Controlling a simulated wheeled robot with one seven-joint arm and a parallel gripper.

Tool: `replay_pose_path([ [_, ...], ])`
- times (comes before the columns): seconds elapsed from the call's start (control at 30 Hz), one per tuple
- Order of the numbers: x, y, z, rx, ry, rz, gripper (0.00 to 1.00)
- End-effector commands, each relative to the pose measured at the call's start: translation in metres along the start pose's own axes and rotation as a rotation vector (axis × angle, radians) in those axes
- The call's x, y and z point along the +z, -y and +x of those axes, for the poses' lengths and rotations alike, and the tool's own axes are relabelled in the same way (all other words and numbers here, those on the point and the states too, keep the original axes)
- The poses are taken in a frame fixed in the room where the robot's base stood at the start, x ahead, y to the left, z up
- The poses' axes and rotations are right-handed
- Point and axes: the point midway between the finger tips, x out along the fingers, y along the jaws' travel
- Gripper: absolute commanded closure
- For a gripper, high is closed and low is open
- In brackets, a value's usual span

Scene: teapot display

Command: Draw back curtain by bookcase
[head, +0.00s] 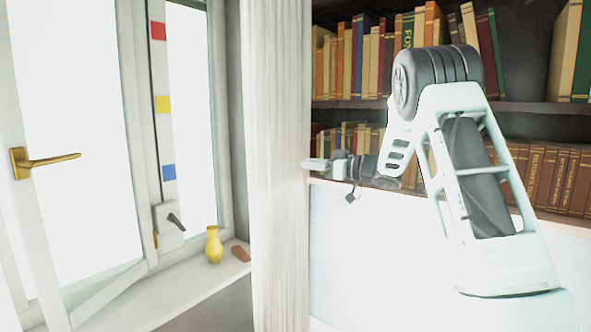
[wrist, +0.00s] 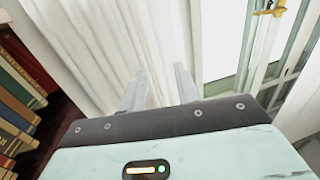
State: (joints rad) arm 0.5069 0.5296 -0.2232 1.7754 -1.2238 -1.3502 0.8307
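The white curtain (head: 277,160) hangs in vertical folds between the window and the bookcase (head: 400,105). It also fills the upper left and middle of the wrist view (wrist: 90,45). My gripper (head: 312,164) is at the curtain's right edge, level with the shelf. In the wrist view my gripper (wrist: 160,85) has its two fingers apart, with pale cloth showing behind the gap. The right finger is near the curtain's window-side edge there. I cannot tell whether the fingertips touch the cloth.
An open window (head: 75,130) with a brass handle (head: 45,160) stands at left. On the sill (head: 190,285) are a yellow vase (head: 214,245) and a small reddish-brown block (head: 241,253). Rows of books (head: 555,178) fill the shelves beside my arm.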

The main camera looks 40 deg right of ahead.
Motion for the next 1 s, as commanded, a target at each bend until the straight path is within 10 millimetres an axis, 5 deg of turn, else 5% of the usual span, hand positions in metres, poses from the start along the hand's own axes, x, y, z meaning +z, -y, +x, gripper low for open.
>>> replay_pose_path([
  [0.23,0.0,0.0,-0.024,0.0,0.0,0.0,0.68],
  [0.83,0.0,0.0,-0.025,0.0,0.0,0.0,0.68],
  [1.0,-0.004,0.019,0.006,0.046,0.005,-0.008,0.68],
])
